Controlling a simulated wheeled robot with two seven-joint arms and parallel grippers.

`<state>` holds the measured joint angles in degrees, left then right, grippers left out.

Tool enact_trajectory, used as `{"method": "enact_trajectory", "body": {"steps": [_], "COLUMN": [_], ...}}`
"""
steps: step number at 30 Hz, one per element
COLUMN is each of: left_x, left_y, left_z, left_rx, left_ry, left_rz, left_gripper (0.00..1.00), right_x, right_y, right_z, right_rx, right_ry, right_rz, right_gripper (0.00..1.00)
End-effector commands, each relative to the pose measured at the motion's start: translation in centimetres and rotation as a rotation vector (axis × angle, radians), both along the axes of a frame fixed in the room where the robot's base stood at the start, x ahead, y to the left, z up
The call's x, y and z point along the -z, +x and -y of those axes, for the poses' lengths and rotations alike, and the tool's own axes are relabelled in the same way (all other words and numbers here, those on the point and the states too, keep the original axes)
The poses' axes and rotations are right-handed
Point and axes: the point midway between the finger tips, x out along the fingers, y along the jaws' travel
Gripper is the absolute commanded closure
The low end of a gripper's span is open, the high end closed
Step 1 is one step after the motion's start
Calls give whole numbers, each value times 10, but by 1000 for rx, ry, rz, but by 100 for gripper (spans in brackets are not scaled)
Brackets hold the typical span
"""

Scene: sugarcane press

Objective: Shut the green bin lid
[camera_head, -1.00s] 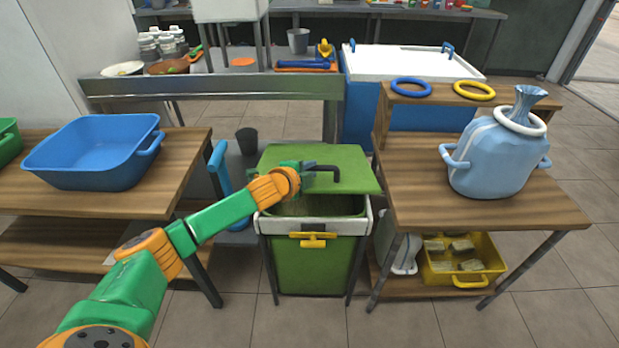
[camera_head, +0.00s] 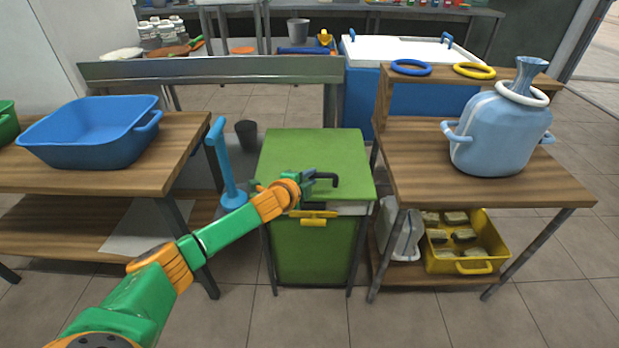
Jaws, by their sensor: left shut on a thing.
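The green bin (camera_head: 315,250) stands on the floor between two wooden tables, with a yellow latch (camera_head: 313,218) on its front. Its green lid (camera_head: 315,155) lies low over the bin top and looks nearly flat; a strip of the pale rim shows under its front right edge. My left gripper (camera_head: 312,180) is at the front part of the lid, shut on the dark lid handle (camera_head: 327,179). The arm hides the front left corner of the lid, so I cannot tell whether the lid touches the rim there. My right gripper is not in view.
A blue tub (camera_head: 92,132) sits on the left table (camera_head: 185,140). A blue upright-handled tool (camera_head: 224,165) stands left of the bin. A light blue sack-like jug (camera_head: 497,135) stands on the right table (camera_head: 410,170), with a yellow crate (camera_head: 462,267) below.

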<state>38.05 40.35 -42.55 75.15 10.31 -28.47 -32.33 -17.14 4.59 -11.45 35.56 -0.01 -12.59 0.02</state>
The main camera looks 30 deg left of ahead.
Motion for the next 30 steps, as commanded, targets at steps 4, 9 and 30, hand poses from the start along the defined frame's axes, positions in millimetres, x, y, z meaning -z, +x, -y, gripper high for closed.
{"method": "enact_trajectory", "body": {"steps": [4, 9, 30], "left_x": [16, 16, -21], "left_y": [-5, -5, -70], "left_z": [3, 2, 4], "left_rx": [-1, -1, -1], "left_ry": [-4, -2, -1], "left_rz": [-35, -35, -19], "left_gripper": [100, 48, 48], "right_x": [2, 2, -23], "right_y": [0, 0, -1], "right_z": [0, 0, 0], "right_rx": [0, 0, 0], "right_ry": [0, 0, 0], "right_rz": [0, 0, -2], "right_gripper": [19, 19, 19]}}
